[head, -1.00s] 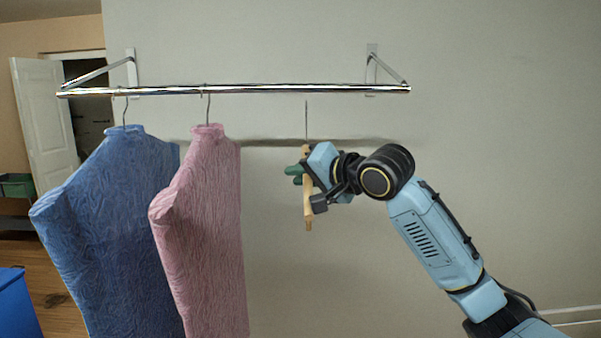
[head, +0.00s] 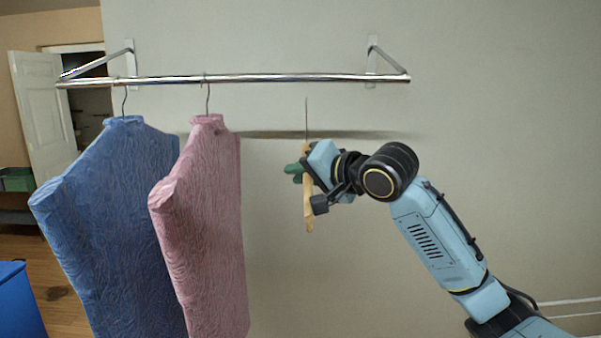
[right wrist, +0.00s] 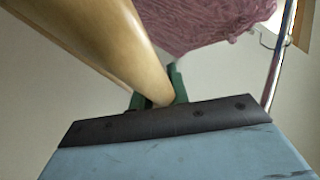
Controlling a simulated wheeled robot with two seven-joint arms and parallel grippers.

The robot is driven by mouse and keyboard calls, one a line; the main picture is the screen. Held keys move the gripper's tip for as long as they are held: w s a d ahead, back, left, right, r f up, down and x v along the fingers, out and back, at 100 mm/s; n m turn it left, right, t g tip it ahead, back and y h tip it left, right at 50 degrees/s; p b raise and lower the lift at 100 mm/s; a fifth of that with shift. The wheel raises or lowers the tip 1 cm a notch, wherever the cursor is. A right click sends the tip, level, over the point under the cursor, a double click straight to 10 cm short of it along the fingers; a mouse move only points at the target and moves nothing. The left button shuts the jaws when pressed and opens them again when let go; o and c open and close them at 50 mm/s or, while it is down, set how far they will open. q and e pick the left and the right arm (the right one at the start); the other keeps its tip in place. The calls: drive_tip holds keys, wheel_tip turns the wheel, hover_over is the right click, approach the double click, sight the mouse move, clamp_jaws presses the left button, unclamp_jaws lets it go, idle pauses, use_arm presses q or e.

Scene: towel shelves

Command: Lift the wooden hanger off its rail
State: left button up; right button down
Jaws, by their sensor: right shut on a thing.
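The wooden hanger (head: 308,218) is seen nearly edge-on in the head view, in front of the wall. Its thin metal hook points up and its tip shows below the rail (head: 270,78), with a gap between them in the picture. My right gripper (head: 298,172) is shut on the hanger's wooden body, with green fingertips showing on its left side. In the right wrist view the hanger (right wrist: 105,40) runs as a large pale wooden bar down to the green fingers (right wrist: 160,92). My left gripper is not in view.
A blue garment (head: 110,210) and a pink garment (head: 205,220) hang from the rail, left of the hanger. Wall brackets hold the rail at both ends. A blue bin (head: 18,300) stands lower left. The wall right of the pink garment is otherwise clear.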

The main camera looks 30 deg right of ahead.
drive_tip(key=s+a+p, duration=0.2)
drive_tip(key=s+a, duration=0.4)
drive_tip(key=s, duration=0.4)
drive_tip(key=shift+s+a, duration=0.2)
drive_tip(key=shift+s, duration=0.1)
idle(1.3)
idle(0.4)
